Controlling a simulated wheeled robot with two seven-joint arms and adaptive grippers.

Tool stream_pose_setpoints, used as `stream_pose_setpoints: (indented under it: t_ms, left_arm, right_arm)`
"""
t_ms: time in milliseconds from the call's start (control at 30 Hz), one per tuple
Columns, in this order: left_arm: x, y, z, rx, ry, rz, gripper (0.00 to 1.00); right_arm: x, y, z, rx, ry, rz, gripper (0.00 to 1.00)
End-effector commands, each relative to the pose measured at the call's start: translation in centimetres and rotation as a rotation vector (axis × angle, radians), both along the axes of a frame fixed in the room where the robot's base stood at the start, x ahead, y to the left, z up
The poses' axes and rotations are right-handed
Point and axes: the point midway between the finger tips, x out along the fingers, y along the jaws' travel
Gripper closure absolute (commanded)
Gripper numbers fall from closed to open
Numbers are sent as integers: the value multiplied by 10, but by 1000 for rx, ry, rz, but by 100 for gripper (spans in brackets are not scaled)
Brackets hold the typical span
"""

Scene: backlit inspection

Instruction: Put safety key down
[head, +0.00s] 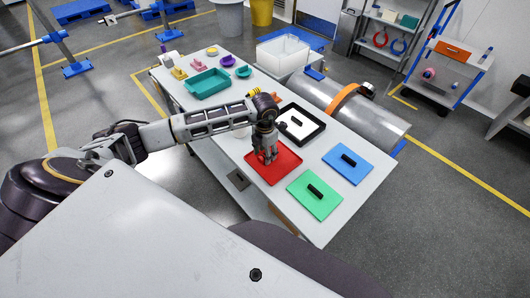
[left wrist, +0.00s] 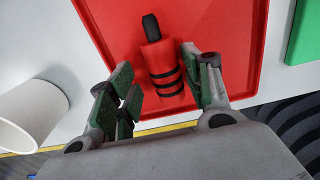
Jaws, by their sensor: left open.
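The safety key (left wrist: 162,66) is a red cylinder with black bands and a black tip. It lies on the red tray (left wrist: 110,22), which also shows in the head view (head: 289,170). My left gripper (left wrist: 160,88) is open, with its green-padded fingers on either side of the key and a visible gap to each side. In the head view my left gripper (head: 266,155) points down over the red tray and hides most of the key. My right gripper is not in view.
A green panel (head: 325,203) and a blue panel (head: 335,169), each with a black handle, lie to the right of the tray. A black-framed white panel (head: 315,116) lies behind. A teal bin (head: 207,85) sits farther back.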

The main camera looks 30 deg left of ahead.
Motion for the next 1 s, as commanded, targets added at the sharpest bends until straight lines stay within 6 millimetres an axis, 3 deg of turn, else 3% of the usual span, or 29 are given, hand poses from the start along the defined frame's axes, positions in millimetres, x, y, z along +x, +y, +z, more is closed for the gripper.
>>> stream_pose_setpoints:
  t_ms: [267,800,1000]
  left_arm:
    - [1,0,18,0,-3,-1,50]
    - [1,0,97,0,-4,-1,50]
    - [1,0,116,1,-1,1,50]
  right_arm:
    - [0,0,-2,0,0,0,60]
    - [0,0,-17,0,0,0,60]
    - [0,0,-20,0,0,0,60]
